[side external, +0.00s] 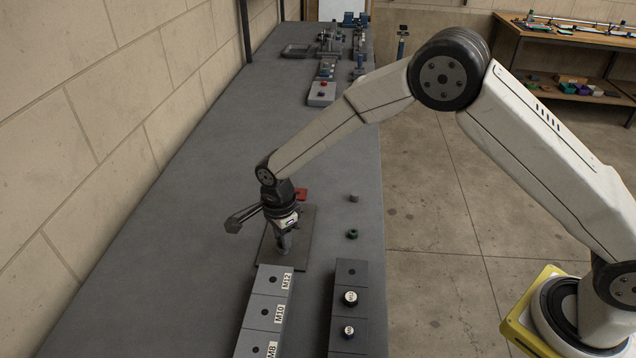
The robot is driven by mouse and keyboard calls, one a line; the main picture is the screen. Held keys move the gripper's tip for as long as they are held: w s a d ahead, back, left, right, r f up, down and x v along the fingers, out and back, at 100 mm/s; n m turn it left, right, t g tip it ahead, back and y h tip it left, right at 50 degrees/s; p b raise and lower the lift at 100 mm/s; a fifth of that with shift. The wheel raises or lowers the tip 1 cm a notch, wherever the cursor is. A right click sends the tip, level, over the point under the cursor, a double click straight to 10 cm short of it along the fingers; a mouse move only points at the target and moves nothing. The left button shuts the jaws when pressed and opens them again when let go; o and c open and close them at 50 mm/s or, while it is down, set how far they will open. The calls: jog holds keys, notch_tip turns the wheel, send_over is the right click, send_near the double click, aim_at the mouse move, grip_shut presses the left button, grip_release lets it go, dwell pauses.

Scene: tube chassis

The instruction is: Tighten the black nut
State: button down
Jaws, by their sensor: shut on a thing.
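My gripper (283,242) points straight down over the dark flat plate (303,223), near the end of the M12 block. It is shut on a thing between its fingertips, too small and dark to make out. I cannot make out the black nut for certain; the fingers may hide it. A green nut (351,234) and a small grey nut (353,198) lie on the bench to the right of the plate.
The grey block marked M12, M10 and M8 (268,311) stands in front of the plate. A darker block (350,274) with two bolt heads is to its right. A red part (301,194) lies behind my gripper. The left bench is clear up to the wall.

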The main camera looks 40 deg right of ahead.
jog(key=shift+m, duration=1.6)
jog(key=c, duration=0.7)
grip_release()
jog(key=shift+o, duration=0.2)
jog(key=shift+r, duration=0.9)
jog(key=n, duration=0.4)
jog(key=shift+n, duration=1.7)
